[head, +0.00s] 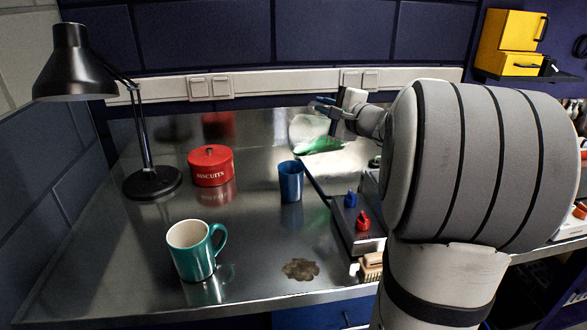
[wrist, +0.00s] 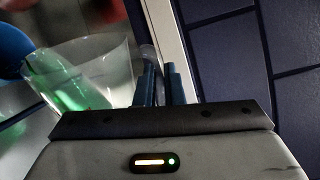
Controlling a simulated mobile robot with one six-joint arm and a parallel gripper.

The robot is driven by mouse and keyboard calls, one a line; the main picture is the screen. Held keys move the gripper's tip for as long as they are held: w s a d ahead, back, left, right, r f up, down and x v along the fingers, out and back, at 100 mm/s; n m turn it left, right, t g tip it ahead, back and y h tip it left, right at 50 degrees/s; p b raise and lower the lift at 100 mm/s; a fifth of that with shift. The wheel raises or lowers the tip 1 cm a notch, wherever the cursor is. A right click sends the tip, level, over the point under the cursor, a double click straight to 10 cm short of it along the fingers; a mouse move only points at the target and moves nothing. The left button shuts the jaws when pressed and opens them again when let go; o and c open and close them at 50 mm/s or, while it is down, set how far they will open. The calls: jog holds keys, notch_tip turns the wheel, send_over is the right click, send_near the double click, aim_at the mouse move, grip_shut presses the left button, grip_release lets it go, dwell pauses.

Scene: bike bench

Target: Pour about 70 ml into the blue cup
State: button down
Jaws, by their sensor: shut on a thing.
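The blue cup (head: 291,182) stands upright on the metal bench, near the middle. Its inside is too small to read. My gripper (head: 328,105) is shut on a clear vessel (head: 304,128) holding green liquid, up and right of the cup in the head view. The vessel looks tilted, with the green liquid (head: 322,146) gathered along its lower side. In the wrist view my gripper's fingers (wrist: 160,85) meet the vessel's edge (wrist: 112,60). A blue rounded thing, likely the cup (wrist: 10,48), shows at the left edge there. I cannot tell whether liquid is flowing.
A teal mug (head: 192,250) stands at the front left and a red biscuit tin (head: 210,168) behind it. A black lamp (head: 153,181) stands at the left. A brown stain (head: 300,269) marks the front. A box with blue and red knobs (head: 357,240) is right of the cup.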

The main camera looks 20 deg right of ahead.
jog(key=shift+s+a+r+n+b, duration=0.1)
jog(key=shift+a+r+n+b, duration=0.15)
jog(key=shift+a+b, duration=0.25)
jog(key=shift+s+a+r+n+b, duration=0.1)
jog(key=shift+a+n+b, duration=0.2)
jog(key=shift+b, duration=0.25)
dwell(0.6)
